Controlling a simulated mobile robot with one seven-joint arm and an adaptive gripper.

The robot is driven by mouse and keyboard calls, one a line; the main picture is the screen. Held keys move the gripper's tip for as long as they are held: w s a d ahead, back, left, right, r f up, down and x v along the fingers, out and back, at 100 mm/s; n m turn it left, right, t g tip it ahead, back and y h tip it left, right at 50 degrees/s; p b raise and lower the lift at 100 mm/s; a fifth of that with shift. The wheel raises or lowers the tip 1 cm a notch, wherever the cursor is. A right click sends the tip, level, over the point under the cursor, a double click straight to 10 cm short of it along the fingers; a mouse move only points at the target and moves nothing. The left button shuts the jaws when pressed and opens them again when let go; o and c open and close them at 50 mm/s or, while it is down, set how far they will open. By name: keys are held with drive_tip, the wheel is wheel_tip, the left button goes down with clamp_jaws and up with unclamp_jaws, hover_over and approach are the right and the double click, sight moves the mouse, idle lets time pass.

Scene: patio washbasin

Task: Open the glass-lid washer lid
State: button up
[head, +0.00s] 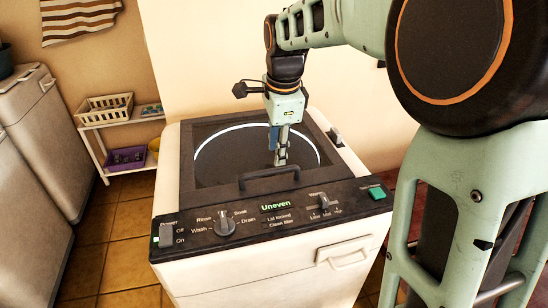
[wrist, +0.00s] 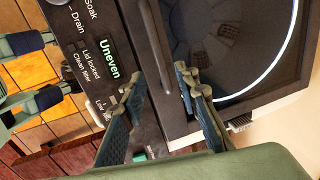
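The washer (head: 270,270) is white with a dark control panel (head: 250,222) along its front. Its glass lid (head: 215,165) lies flat and closed, with a pale ring showing through the dark glass. A dark bar handle (head: 269,179) stands along the lid's front edge. My gripper (head: 281,162) points down over the lid, just behind the handle in the head view. In the wrist view its two fingers (wrist: 160,100) are spread apart with nothing held between them; the dark handle bar (wrist: 157,35) runs close by. Whether a fingertip touches the lid or handle is unclear.
The panel carries a knob (head: 225,224), a display (head: 275,206) reading "Uneven", a slider (head: 324,203), a green button (head: 376,193) and a power switch (head: 165,234). A shelf with a basket (head: 105,110) stands left.

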sight(276, 169)
drive_tip(key=f, duration=0.3)
drive_tip(key=w+f, duration=0.1)
drive_tip(key=f, duration=0.2)
drive_tip(key=shift+w+a, duration=0.1)
drive_tip(key=shift+c, duration=0.3)
clamp_jaws()
